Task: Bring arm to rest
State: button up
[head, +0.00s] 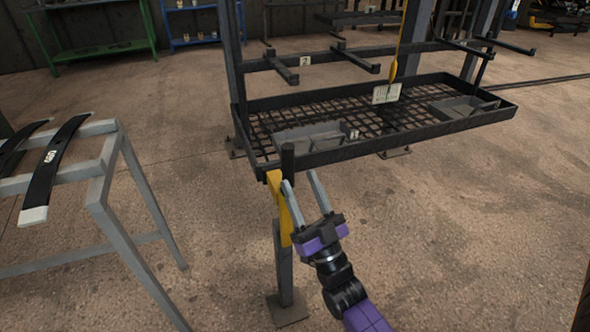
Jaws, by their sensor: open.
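My gripper (304,192) is open, with its two grey fingers spread and pointing up and away from me. Its purple and black body and wrist show below the fingers. It is in front of the near edge of the black mesh tray rack (400,141). The left finger appears close to a yellow bracket (275,190) and a dark post top (288,160); I cannot tell whether they touch. Nothing shows between the fingers.
A grey metal stand (104,180) at the left bears dark curved springs (55,160). The rack holds grey bins (463,107) and a hanging tag (386,94). A post on a base plate (287,309) stands left of my gripper. Floor at the right is clear.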

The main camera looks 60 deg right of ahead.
jog(key=shift+v, duration=1.05)
jog(key=shift+w+g+y, duration=0.3)
jog(key=shift+w+y, duration=0.1)
jog(key=shift+w, duration=0.15)
jog(key=s+a+f+n+g+y, duration=0.35)
jog(key=s+a+y, duration=0.25)
jog(key=s+a, duration=0.5)
jog(key=s+a+f+n+g+y, duration=0.25)
jog(key=s+a+g+y, duration=0.25)
jog(key=s+a, duration=0.6)
notch_tip(320, 180, up, 22)
jog(key=p, duration=2.2)
jog(key=shift+w+d+f+m+p, duration=0.2)
jog(key=shift+d+m+p, duration=0.1)
jog(key=shift+d+p, duration=0.1)
